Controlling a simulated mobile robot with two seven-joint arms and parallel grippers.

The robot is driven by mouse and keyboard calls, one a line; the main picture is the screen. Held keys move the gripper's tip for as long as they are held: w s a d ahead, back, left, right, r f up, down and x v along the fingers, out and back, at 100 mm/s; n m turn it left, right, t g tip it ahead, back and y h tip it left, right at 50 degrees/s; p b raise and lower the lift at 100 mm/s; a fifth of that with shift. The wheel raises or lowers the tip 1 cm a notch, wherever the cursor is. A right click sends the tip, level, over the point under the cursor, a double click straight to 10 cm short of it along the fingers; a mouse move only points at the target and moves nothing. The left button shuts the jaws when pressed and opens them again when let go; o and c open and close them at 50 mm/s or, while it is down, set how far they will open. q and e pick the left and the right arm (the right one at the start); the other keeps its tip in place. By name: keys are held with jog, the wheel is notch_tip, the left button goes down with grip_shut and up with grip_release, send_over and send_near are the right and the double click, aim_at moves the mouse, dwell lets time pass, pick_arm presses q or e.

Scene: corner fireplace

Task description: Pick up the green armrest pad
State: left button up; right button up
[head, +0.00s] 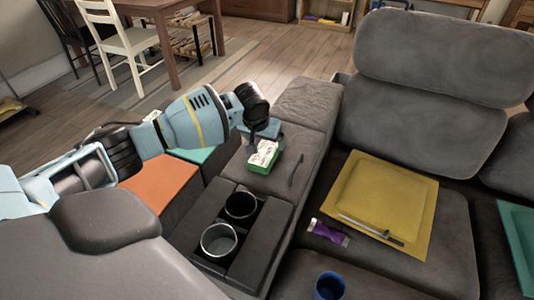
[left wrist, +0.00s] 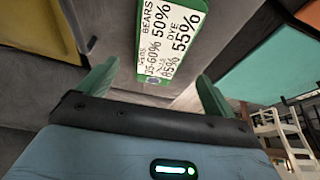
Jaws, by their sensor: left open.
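A small green pad (head: 263,155) with a white printed label lies on the dark grey armrest of the sofa. In the left wrist view the same green pad (left wrist: 170,40) shows at the top centre, with large printed words and percentages. My left gripper (head: 262,132) is just behind and above the pad in the head view. In the left wrist view my left gripper (left wrist: 155,86) is open, with its two green fingers apart and nothing held between them. The pad lies ahead of the fingers. My right gripper is not in view.
A dark stick-like item (head: 296,170) lies right of the pad. Two cup holders (head: 219,241) are in the console nearer me. An orange box (head: 160,184) stands to the left. A yellow cushion (head: 385,200) and purple packet (head: 328,232) lie on the seat.

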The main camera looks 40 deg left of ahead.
aim_at(266, 150)
pick_arm(q)
jog(key=x, duration=0.2)
jog(key=b+x, duration=0.1)
jog(key=x, duration=0.1)
jog(key=shift+s+d+f, duration=0.15)
jog(key=shift+s+d, duration=0.05)
jog(key=shift+s, duration=0.1)
jog(key=shift+w+a+f, duration=0.1)
jog(key=shift+w+f, duration=0.15)
jog(key=shift+f, duration=0.3)
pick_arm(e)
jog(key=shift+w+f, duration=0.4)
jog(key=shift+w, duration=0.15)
pick_arm(q)
jog(key=shift+c, duration=0.3)
jog(key=c, duration=1)
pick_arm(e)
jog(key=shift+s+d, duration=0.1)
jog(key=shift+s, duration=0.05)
pick_arm(q)
jog(key=shift+r, duration=0.1)
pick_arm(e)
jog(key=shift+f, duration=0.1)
